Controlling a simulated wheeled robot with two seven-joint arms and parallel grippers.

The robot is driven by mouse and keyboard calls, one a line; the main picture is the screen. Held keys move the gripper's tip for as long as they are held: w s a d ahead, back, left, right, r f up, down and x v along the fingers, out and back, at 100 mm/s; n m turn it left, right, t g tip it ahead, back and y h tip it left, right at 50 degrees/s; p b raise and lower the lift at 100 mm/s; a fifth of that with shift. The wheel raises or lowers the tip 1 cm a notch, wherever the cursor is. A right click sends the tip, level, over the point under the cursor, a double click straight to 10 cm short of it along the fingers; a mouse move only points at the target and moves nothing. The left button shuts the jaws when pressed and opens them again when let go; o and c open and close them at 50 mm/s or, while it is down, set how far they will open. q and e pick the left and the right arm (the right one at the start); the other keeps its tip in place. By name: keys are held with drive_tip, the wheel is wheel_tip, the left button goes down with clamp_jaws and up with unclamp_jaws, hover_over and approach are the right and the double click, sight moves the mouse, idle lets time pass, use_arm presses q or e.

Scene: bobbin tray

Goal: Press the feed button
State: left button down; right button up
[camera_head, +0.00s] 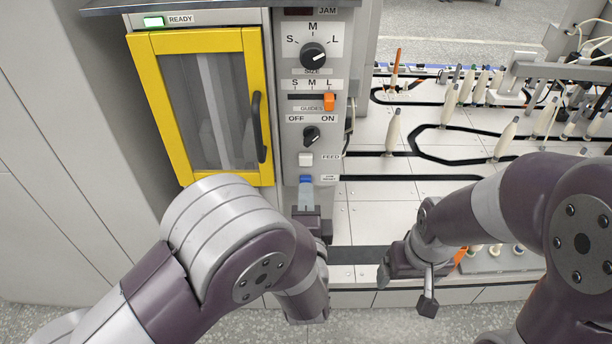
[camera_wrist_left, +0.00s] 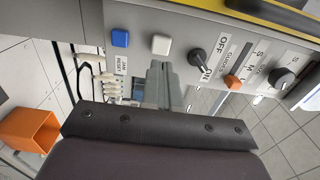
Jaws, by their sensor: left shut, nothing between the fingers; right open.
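The white feed button (camera_head: 306,159) is on the grey control panel (camera_head: 292,140), beside the FEED label and above the blue jam reset button (camera_head: 306,180). In the left wrist view the white button (camera_wrist_left: 161,44) and the blue button (camera_wrist_left: 120,38) are both uncovered. My left gripper (camera_head: 306,190) is shut and empty, just below the feed button in the head view. In the left wrist view its fingertips (camera_wrist_left: 160,66) point toward the panel close to the white button; whether they touch it I cannot tell. My right gripper (camera_head: 406,290) is open and empty, low at the right.
Above the button are an OFF/ON knob (camera_head: 311,136), an orange guides slider (camera_head: 328,102) and a size knob (camera_head: 313,56). A yellow-framed door (camera_head: 145,90) is shut at the left; a READY light (camera_head: 154,22) glows green. Several bobbins (camera_head: 393,130) stand on the right-hand table.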

sight(306, 163)
use_arm(q)
drive_tip(key=w+b, duration=0.1)
drive_tip(key=w, duration=0.5)
drive_tip(key=shift+w, duration=0.15)
use_arm(e)
drive_tip(key=shift+f, duration=0.75)
